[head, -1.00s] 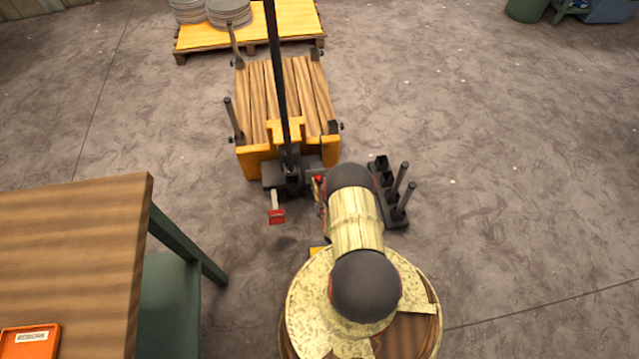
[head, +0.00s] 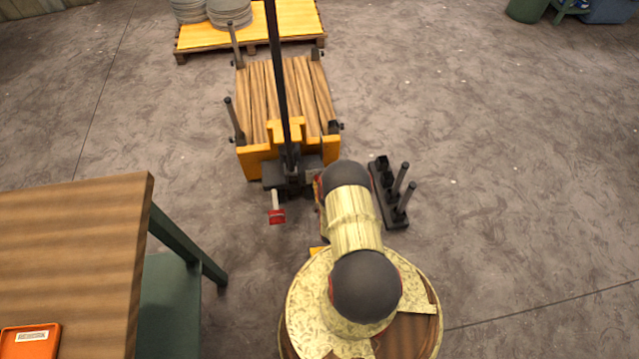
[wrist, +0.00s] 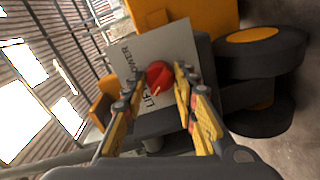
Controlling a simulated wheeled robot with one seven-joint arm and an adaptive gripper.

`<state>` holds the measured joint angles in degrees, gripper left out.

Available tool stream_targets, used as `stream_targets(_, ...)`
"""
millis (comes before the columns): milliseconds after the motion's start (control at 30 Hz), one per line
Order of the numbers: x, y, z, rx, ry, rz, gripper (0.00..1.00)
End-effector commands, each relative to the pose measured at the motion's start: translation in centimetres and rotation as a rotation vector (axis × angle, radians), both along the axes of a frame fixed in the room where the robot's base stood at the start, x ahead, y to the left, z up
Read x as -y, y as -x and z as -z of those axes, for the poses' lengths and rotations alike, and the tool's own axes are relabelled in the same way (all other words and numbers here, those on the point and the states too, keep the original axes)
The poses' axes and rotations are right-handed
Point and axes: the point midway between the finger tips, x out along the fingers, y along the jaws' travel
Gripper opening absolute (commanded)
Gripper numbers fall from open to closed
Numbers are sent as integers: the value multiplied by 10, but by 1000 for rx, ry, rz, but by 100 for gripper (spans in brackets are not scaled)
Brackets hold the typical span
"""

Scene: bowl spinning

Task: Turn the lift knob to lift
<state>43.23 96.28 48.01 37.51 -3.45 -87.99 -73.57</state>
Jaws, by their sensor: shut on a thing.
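The red lift knob (wrist: 157,71) sits on a pale plate (wrist: 180,47) lettered LOWER and LIFT in the wrist view. My gripper (wrist: 158,80) is shut on the knob, one yellow-and-dark finger on each side. A pale mark shows at the knob's lower edge, by the LIFT lettering; its exact alignment is hard to tell. In the head view, my arm hides the gripper and the knob beside the orange cart (head: 254,158), which carries wooden planks (head: 290,90).
A red-ended handle (head: 276,216) sticks out from the cart's front. A black rack with upright posts (head: 390,195) stands on the floor to the right. A wooden table (head: 75,240) fills the lower left. A pallet with discs (head: 285,20) lies behind.

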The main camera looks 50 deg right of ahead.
Motion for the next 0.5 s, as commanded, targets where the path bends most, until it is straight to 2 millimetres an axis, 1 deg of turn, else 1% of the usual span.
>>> stream_targets(200,-1,0,1,-51,58,-1,3)
stream_targets(500,-1,0,1,-72,82,-1,3)
